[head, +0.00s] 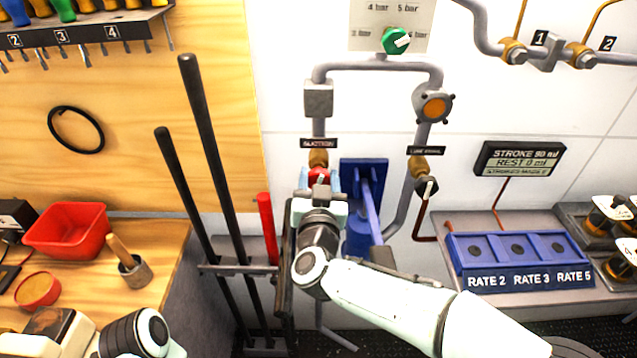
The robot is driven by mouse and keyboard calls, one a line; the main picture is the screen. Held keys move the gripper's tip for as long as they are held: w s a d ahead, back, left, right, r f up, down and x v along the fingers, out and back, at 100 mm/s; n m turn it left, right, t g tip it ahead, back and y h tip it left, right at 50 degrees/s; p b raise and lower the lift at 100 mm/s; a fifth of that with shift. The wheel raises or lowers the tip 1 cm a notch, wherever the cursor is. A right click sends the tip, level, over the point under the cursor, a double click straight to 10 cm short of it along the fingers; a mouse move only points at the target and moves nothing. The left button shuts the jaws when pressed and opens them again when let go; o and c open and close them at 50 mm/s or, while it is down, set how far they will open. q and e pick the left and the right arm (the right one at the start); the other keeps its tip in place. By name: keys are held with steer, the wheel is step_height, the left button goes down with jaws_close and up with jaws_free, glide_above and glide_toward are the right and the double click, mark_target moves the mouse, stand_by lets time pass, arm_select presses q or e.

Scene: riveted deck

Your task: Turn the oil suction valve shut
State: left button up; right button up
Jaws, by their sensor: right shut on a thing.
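The oil suction valve has a red handle (318,174) with a pale mark, just below a brass fitting on the left pipe, under the small dark suction label (319,143). My right gripper (320,183) is shut on this red handle, with a pale fingertip on each side. The gripper and wrist hide the lower part of the valve. The exact angle of the handle is hard to tell. Part of my left arm shows at the bottom left, but its gripper is not in view.
A second valve with a dark handle (427,187) hangs on the pipe to the right. A blue pump-like lever (370,200) stands close behind my right wrist. Tall black bars (215,150) and a red bar (267,228) stand left. A blue rate block (520,265) sits right.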

steer(key=m+b, duration=0.3)
steer(key=m, duration=0.3)
steer(key=shift+f, duration=0.15)
steer(key=m+b, duration=0.3)
steer(key=m, duration=0.3)
steer(key=shift+d+m, duration=0.1)
steer(key=shift+m, duration=0.4)
arm_select(q)
steer(key=w+f+t+b, duration=0.1)
steer(key=w+f, duration=0.2)
steer(key=f, duration=0.3)
steer(key=shift+w+a+f+t, duration=0.25)
steer(key=shift+w+a+t, duration=0.05)
steer(key=shift+w, duration=0.05)
arm_select(e)
steer(key=shift+m, duration=0.7)
steer(key=o, duration=1)
